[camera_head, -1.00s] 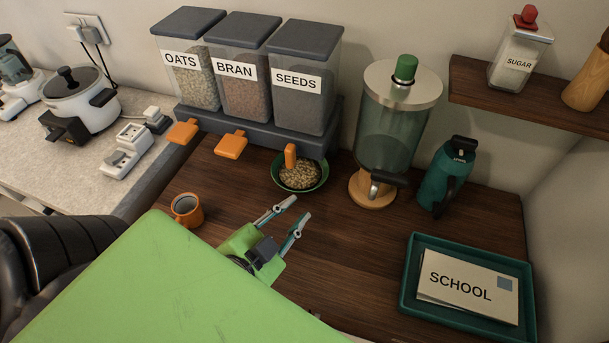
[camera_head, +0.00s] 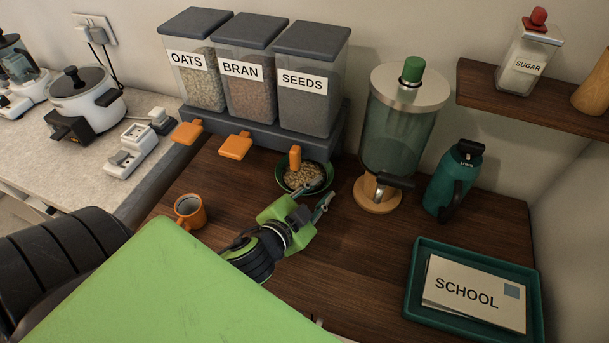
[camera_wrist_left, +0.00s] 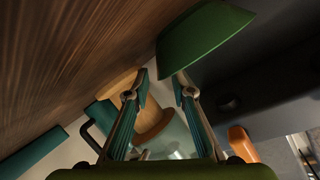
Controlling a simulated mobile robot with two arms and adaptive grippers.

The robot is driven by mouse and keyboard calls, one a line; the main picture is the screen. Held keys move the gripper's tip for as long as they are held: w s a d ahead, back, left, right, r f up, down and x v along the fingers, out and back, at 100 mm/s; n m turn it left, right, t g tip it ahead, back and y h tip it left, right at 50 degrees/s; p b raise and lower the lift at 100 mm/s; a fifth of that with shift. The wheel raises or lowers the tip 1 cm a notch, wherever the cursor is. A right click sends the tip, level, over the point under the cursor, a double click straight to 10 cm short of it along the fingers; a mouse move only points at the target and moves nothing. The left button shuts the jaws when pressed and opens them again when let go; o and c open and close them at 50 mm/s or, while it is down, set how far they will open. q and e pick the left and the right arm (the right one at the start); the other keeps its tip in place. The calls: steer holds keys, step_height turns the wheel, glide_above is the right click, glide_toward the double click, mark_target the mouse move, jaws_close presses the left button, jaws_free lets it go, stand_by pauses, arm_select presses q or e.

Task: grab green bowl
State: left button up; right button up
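The green bowl (camera_head: 289,185) stands on the dark wooden counter under the spout of the SEEDS dispenser and holds seeds. My left gripper (camera_head: 320,194) is open, with its fingertips at the bowl's near right side. In the left wrist view the green bowl (camera_wrist_left: 207,38) is at the top, just beyond the fingertips of the open left gripper (camera_wrist_left: 158,88). The bowl's rim does not appear to be between the fingers, though I cannot tell whether one finger touches it. My right gripper is not in view.
The OATS, BRAN and SEEDS dispensers (camera_head: 312,85) stand behind the bowl, with an orange lever (camera_head: 295,158) above it. A drink dispenser (camera_head: 400,130) stands close right. An orange mug (camera_head: 189,211) is left. A teal tray (camera_head: 415,285) is at front right.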

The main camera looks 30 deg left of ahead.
arm_select(q)
steer(key=shift+x, duration=1.2)
jaws_close()
